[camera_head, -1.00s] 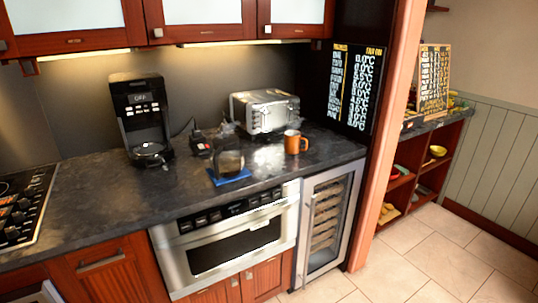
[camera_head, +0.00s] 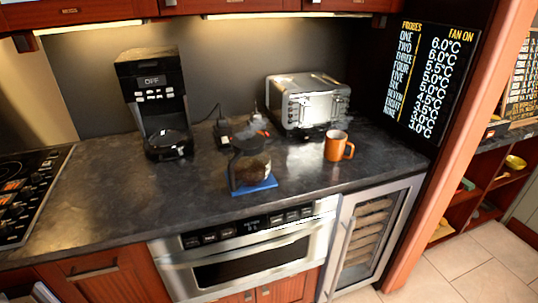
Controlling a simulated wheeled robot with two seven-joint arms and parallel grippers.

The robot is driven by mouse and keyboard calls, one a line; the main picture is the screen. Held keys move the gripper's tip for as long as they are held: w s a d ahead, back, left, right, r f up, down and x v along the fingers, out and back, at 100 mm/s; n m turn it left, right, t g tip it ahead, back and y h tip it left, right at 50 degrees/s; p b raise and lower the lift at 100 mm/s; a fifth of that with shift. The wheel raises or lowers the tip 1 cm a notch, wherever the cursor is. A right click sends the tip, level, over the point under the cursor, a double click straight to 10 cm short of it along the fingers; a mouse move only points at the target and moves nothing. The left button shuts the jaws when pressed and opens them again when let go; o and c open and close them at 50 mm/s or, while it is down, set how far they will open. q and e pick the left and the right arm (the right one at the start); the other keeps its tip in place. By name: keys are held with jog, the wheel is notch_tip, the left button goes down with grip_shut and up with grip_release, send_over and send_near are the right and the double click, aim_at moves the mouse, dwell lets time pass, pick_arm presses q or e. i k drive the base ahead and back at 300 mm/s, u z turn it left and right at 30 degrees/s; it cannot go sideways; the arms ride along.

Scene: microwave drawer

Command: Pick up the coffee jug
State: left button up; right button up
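The coffee jug (camera_head: 250,171) is dark and glassy, with a black handle on its left side and dark contents. It stands upright on a small blue mat (camera_head: 262,187) near the counter's front edge, above the microwave drawer. Neither of my grippers shows in the head view.
A black coffee maker (camera_head: 155,100) stands behind and left of the jug. A silver toaster (camera_head: 305,103) and an orange mug (camera_head: 337,146) are to its right. Small dark items (camera_head: 228,130) lie close behind it. The counter (camera_head: 110,195) left of the jug is clear; the microwave drawer (camera_head: 245,262) is shut below.

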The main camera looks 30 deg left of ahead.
aim_at(251, 168)
jog(key=u, duration=0.6)
jog(key=i, duration=0.9)
jog(key=u, duration=0.95)
